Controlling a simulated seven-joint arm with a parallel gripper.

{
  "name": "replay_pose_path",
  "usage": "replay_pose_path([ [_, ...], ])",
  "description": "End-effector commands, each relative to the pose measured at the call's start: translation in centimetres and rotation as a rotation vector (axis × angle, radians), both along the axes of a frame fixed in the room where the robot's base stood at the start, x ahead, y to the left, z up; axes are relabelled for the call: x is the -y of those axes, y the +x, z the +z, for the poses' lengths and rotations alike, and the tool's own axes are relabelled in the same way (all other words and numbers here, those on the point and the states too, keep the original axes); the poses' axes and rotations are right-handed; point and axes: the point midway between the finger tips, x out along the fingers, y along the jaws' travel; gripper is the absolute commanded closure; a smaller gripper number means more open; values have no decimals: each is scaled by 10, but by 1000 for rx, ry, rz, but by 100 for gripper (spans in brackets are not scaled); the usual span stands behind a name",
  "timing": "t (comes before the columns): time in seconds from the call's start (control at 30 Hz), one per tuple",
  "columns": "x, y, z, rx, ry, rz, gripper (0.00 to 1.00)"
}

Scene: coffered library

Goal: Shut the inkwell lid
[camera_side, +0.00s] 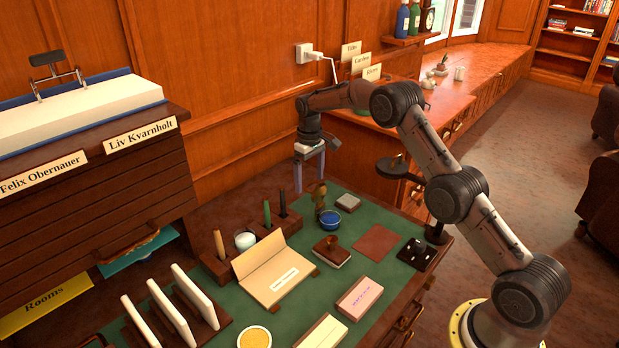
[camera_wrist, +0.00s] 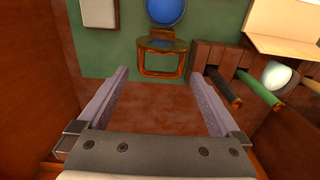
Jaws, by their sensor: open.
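The inkwell (camera_side: 330,221) is a small round blue vessel on the green desk mat; its blue round top also shows at the upper edge of the wrist view (camera_wrist: 166,9). A brass-brown lid (camera_side: 320,198) stands raised at its wall side; in the wrist view the lid (camera_wrist: 160,62) looks like an amber frame. My gripper (camera_side: 310,182) is open and empty, fingers pointing down, above and on the wall side of the lid. In the wrist view my gripper (camera_wrist: 158,74) has its fingers spread to either side of the lid, apart from it. Contact is not visible.
A pen stand (camera_side: 287,222) with pens and a white jar (camera_side: 245,240) stands left of the inkwell. The wooden wall panel rises behind my gripper.

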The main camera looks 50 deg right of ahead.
Motion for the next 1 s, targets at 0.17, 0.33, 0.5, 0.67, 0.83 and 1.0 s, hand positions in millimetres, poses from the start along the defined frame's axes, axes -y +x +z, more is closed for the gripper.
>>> replay_pose_path([
  [0.17,0,0,0,0,0,0,27],
  [0.33,0,0,0,0,0,0,58],
  [0.5,0,0,1,0,0,0,88],
  [0.67,0,0,1,0,0,0,100],
  [0.83,0,0,1,3,-1,0,100],
  [1.0,0,-2,3,27,0,-1,100],
])
